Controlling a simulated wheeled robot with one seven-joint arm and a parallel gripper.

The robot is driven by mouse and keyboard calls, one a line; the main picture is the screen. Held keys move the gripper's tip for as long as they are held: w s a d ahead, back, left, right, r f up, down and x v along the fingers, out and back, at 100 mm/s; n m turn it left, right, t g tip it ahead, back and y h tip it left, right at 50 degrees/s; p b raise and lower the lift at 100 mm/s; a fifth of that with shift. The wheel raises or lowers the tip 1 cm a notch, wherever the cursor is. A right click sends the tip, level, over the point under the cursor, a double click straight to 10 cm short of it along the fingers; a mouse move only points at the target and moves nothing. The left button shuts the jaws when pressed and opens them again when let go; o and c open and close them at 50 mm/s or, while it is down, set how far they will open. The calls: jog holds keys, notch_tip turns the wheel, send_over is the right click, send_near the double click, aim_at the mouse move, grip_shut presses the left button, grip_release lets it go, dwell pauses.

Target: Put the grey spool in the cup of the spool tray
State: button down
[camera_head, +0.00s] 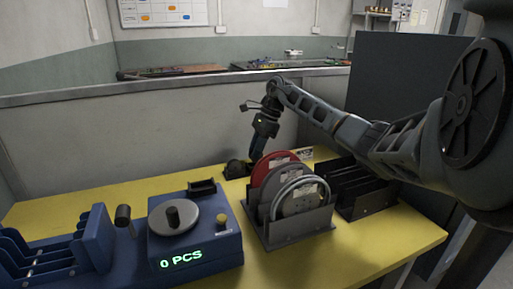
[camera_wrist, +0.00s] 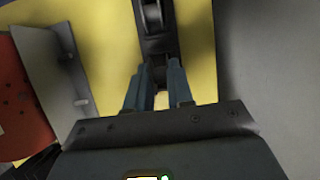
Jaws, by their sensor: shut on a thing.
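The spool tray (camera_head: 236,169) is a small dark block at the back of the yellow table, left of the reels. In the wrist view the dark tray (camera_wrist: 157,46) runs up from my fingertips, with a round metallic part (camera_wrist: 153,14) near the top edge. My gripper (camera_wrist: 160,70) is at the near end of the tray. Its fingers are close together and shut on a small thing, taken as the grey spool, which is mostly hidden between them. I cannot tell whether the spool is inside the cup or above it. In the head view my gripper (camera_head: 257,155) points down beside the tray.
A rack (camera_head: 296,228) with red and grey reels stands right of the tray; an empty black rack (camera_head: 368,205) is farther right. A blue counter (camera_head: 205,248) reading "0 PCS" is at the front left. A low grey wall (camera_head: 140,135) closes the back. Yellow table shows left of the tray.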

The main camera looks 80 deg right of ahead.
jog(key=shift+f+b, duration=0.7)
jog(key=shift+f, duration=0.4)
dwell(0.3)
jog(key=c, duration=0.6)
grip_release()
jog(key=shift+r, duration=0.1)
jog(key=shift+r+p, duration=2.05)
jog(key=shift+r, duration=1.9)
